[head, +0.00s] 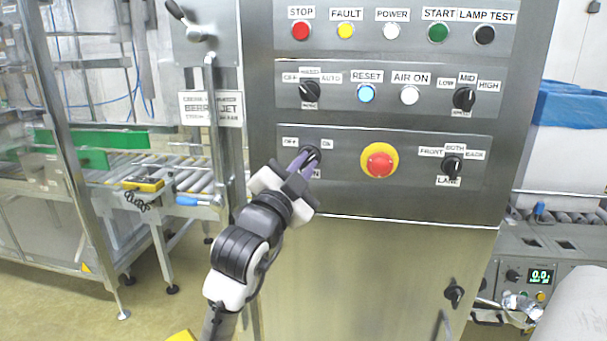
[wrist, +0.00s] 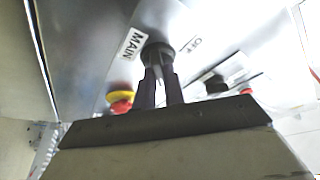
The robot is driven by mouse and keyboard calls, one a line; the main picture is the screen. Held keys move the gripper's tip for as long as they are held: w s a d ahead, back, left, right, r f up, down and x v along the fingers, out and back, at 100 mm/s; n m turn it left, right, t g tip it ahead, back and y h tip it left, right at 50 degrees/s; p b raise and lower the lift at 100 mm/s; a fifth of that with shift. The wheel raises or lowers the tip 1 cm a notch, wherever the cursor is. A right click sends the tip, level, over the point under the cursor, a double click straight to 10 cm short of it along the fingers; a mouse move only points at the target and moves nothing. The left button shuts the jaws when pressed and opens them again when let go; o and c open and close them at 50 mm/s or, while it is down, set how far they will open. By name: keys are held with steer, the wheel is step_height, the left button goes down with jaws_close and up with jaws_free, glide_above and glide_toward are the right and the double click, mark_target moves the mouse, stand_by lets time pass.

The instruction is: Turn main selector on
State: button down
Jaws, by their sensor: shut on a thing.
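The main selector (head: 311,152) is a black rotary knob at the lower left of the grey panel, between an OFF label on its left and an ON label on its right. My gripper (head: 302,162) reaches it from below left in the head view, with its dark fingers shut on the knob. In the wrist view the knob (wrist: 158,52) sits between the fingertips, by the MAIN label (wrist: 132,43) and the OFF label. The fingers hide part of the knob, and I cannot tell exactly which way its pointer faces.
A red emergency stop (head: 379,161) on a yellow ring lies right of the selector. The lane selector (head: 453,166) is farther right. The mode knob (head: 309,91) and blue reset button (head: 366,93) are above. A lever handle (head: 190,22) stands at upper left.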

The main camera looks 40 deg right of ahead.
stand_by(0.5)
steer(key=c, duration=1.5)
jaws_free()
steer(key=b+v, duration=0.3)
steer(key=v, duration=1.1)
steer(key=shift+r, duration=0.1)
